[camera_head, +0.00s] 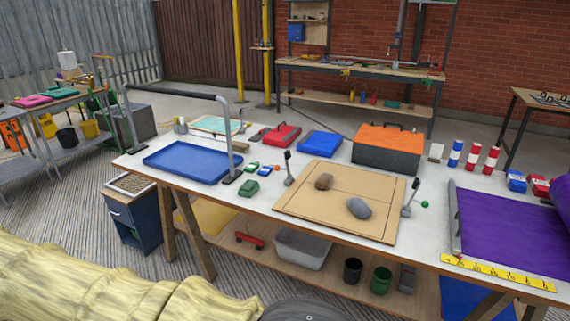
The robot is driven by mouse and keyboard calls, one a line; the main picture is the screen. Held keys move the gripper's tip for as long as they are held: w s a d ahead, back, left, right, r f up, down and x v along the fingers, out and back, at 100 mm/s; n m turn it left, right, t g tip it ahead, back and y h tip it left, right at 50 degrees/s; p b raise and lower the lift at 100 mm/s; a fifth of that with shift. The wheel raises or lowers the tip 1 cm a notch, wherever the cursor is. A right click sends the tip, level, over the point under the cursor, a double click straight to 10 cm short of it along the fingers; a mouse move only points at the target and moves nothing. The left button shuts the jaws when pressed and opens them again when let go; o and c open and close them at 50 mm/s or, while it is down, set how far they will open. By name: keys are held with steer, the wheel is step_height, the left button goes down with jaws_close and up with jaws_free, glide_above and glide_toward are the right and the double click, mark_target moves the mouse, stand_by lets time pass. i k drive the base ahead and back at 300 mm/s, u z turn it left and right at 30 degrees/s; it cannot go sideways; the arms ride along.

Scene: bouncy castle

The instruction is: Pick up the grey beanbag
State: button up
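The grey beanbag (360,208) is a rounded grey lump lying on the tan board (290,203), right of the board's middle. The board lies on the long white-topped table (420,243). My gripper does not show in this view, so its opening and anything in it are hidden.
Small upright dark-handled tools (288,170) stand at the board's left and right (410,198). An orange-topped toolbox (388,150) stands behind; a purple mat (510,230) lies right.

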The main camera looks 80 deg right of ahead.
mark_target(358, 205)
steer(key=u, duration=0.25)
steer(key=k, duration=1.6)
steer(key=z, duration=1.9)
